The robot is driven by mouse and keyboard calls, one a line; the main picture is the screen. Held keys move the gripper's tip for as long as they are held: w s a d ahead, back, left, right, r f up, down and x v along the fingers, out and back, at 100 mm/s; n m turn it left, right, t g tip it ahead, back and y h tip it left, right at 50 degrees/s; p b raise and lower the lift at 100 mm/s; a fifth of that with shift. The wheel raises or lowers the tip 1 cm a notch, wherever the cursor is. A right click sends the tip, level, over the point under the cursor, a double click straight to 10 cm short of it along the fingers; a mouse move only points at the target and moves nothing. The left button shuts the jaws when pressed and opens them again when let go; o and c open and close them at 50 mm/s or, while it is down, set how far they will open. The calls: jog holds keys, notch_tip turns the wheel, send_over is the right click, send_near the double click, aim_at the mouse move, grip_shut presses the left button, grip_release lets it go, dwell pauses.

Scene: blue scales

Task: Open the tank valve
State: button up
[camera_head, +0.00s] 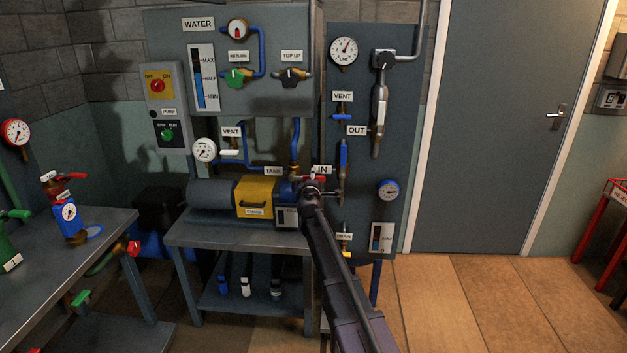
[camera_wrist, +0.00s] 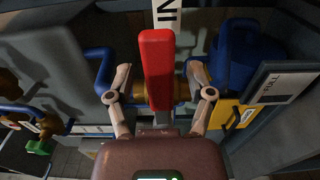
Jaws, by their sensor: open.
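A red lever (camera_wrist: 157,60) on a brass valve body (camera_wrist: 181,88) stands between the fingers of my gripper (camera_wrist: 158,72) in the wrist view. My gripper is open, one finger on each side, with visible gaps to the lever. In the head view my gripper (camera_head: 313,186) is at the red lever, right of the blue end of the tank unit, and hides most of it. The TANK label (camera_head: 273,171) and a brass fitting (camera_head: 294,170) are just left. The IN label (camera_head: 322,169) is just behind. I cannot tell which label names the red-levered valve.
The yellow box (camera_head: 257,192) and level gauge (camera_head: 288,217) sit left of my gripper. A vertical blue handle (camera_head: 343,160) is close on the right panel. The floor (camera_head: 480,300) at right is clear.

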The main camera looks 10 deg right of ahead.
grip_shut()
dwell(0.3)
jog(key=shift+a, duration=0.15)
